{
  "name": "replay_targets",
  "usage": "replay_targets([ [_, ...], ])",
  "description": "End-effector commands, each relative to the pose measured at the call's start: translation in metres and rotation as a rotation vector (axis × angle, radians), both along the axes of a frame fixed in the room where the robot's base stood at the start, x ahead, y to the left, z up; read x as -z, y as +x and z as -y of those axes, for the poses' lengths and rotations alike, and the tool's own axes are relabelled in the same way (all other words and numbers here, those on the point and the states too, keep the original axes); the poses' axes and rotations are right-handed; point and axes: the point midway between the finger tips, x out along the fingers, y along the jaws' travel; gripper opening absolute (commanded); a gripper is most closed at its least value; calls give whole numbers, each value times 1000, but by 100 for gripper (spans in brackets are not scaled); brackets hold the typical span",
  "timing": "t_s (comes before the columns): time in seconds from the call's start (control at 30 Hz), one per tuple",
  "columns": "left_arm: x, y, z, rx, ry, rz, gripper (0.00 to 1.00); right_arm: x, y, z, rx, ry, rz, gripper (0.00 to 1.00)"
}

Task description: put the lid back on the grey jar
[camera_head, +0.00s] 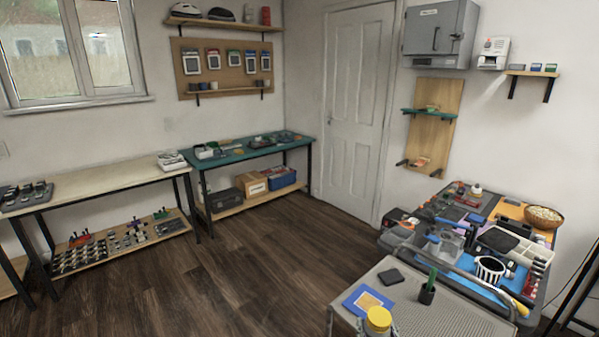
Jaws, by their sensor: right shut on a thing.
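My right gripper (379,330) is at the bottom edge of the view, in front of the grey cart. It is shut on a round yellow lid-like thing (378,317), which hides most of the fingers. I cannot tell whether anything is beneath the yellow thing. A round, open, black-and-white striped container (489,270) stands upright on the cluttered bench at the right. I cannot make out for sure which thing is the grey jar. My left gripper is not in view.
The bench behind is crowded, with a wicker bowl (543,216). Open wood floor (230,280) lies left.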

Motion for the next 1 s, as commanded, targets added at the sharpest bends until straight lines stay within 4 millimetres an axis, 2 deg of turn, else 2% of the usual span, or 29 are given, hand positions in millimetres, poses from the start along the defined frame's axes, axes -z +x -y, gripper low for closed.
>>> replay_targets([
  [0.3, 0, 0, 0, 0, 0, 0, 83, -2, -1, 0, -6, 0, 3, 0],
  [0.47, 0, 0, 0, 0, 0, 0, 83, -12, -6, -12, -85, -4, 6, 0],
  [1.0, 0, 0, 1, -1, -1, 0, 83, -96, -57, -129, -867, -2, 6, 0],
])
